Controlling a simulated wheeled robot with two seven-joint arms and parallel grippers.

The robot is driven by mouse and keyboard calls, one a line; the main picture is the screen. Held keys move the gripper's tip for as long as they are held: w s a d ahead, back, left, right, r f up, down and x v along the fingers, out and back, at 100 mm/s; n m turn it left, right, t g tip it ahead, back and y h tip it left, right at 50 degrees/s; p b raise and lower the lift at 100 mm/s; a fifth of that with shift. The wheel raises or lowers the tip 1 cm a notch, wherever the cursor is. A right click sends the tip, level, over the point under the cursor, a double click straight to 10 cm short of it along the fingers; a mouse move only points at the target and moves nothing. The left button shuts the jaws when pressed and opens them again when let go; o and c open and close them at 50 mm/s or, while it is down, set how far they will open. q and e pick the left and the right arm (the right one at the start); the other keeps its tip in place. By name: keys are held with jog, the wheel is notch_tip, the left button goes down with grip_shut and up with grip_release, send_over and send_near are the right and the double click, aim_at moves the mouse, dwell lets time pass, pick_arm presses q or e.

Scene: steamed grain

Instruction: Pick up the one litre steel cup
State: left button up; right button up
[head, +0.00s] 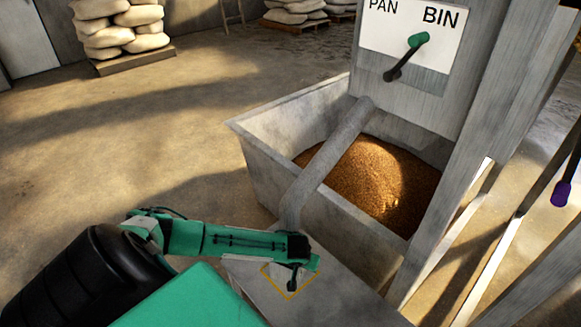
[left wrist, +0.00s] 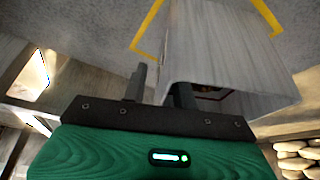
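One finger is clear of the metal on the left; the other is partly hidden by the metal's edge. I see no firm grip. In the head view my left gripper (head: 291,275) is over the yellow outline (head: 274,284) on the bench, and I cannot make out the cup there. My right gripper is out of view.
A grey chute (head: 325,160) slopes down close behind my left wrist. Behind the bench (head: 345,295) stands a metal bin (head: 265,150) holding brown grain (head: 370,180). A green-knobbed lever (head: 407,57) is on the PAN/BIN panel. Posts stand at right; floor at left is open.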

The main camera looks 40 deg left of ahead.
pick_arm(q)
grip_shut()
dwell(1.2)
dwell(0.4)
